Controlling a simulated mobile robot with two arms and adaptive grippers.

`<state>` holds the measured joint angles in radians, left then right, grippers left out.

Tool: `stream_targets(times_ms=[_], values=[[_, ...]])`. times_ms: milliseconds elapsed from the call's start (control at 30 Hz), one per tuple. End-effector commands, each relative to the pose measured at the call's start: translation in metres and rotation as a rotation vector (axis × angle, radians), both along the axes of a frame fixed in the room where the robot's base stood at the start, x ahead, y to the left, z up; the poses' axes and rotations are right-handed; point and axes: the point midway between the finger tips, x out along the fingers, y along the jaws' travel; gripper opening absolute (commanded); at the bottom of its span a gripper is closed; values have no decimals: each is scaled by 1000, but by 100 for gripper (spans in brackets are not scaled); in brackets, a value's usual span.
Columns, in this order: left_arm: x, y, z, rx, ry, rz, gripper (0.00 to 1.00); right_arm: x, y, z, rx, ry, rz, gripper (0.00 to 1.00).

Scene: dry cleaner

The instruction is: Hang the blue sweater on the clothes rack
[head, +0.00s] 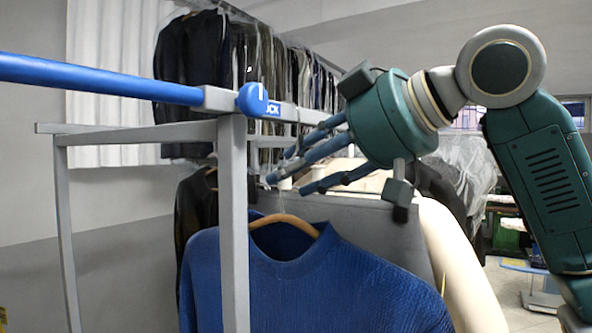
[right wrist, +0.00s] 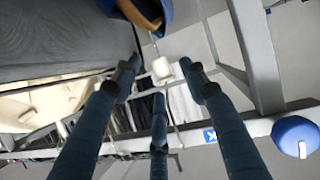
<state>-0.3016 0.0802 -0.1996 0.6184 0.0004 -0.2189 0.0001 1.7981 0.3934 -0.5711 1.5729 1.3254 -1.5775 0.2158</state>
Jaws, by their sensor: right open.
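The blue sweater (head: 320,290) hangs upright on a wooden hanger (head: 284,223) in the lower middle of the head view, behind the rack's front post. The hanger's thin hook rises toward my right gripper (head: 285,174). That gripper is open, with its fingers spread just above the hanger. In the right wrist view the fingertips (right wrist: 158,75) are apart, and the hanger (right wrist: 138,14) and some blue sweater cloth (right wrist: 165,12) show at the top. What the hook rests on is not clear. The clothes rack (head: 233,230) is a grey frame with a blue bar and end cap. My left gripper is out of view.
Dark garments (head: 187,60) hang in a long row behind. A grey panel (head: 375,225) and a cream rounded shape (head: 455,260) stand behind the sweater. The rack's blue end cap (right wrist: 295,136) is at the lower right of the right wrist view.

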Motion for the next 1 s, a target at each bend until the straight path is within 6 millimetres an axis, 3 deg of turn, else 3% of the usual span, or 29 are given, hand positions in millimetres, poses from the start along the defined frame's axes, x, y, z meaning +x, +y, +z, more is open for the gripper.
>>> stream_targets(times_ms=[500,1000], values=[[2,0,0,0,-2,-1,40,-64,-65,41,3,-6,-1,43],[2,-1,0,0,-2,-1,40,-73,-74,46,3,-4,0,43]])
